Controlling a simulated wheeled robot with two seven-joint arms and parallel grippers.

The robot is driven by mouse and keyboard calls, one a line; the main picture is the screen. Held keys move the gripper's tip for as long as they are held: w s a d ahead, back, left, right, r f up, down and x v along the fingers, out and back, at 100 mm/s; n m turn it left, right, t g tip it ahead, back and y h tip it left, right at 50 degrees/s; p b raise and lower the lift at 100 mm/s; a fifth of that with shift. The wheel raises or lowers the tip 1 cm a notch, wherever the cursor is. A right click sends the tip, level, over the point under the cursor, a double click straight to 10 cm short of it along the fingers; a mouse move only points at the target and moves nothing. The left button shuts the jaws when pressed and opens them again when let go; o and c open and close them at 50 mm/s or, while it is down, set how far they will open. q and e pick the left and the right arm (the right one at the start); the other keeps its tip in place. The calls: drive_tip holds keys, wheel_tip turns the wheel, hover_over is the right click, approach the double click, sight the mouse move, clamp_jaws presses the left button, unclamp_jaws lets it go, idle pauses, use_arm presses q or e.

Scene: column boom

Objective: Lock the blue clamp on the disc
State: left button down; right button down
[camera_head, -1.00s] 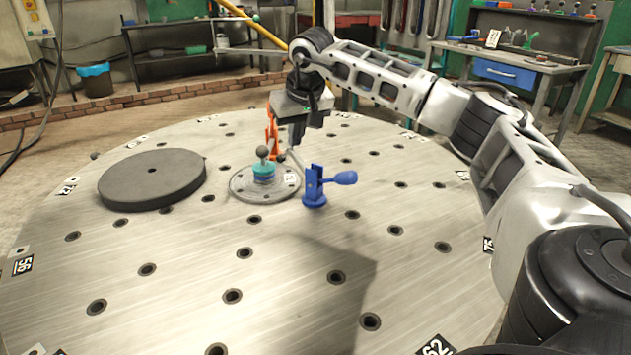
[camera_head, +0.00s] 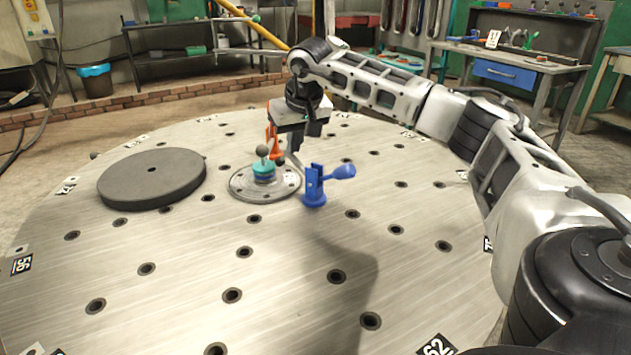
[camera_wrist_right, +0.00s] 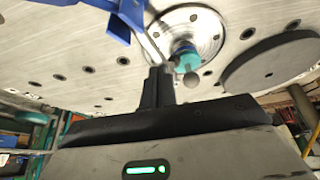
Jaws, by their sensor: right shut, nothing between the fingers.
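The round metal disc (camera_head: 240,187) lies flat on the perforated table, with a teal-and-blue hub (camera_head: 263,171) and a grey ball knob on it. The blue clamp (camera_head: 314,188) stands at the disc's right edge; its handle (camera_head: 343,171) sticks out to the right, tilted slightly up. In the right wrist view the disc (camera_wrist_right: 211,30) and part of the blue clamp (camera_wrist_right: 124,18) show beyond the fingers. My right gripper (camera_head: 294,152) is shut and empty, just behind and above the disc; its fingers also show in the wrist view (camera_wrist_right: 157,84). My left gripper is out of view.
An orange clamp (camera_head: 272,138) stands behind the disc, partly hidden by my right gripper. A thick dark grey round plate (camera_head: 150,182) lies to the left. The table's front is clear apart from its holes. A workbench (camera_head: 505,70) stands at the back right.

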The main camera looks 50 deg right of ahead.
drive_tip(key=shift+s+x, duration=0.2)
drive_tip(key=shift+x, duration=0.95)
drive_tip(key=shift+a+f, duration=0.1)
drive_tip(key=shift+a, duration=0.1)
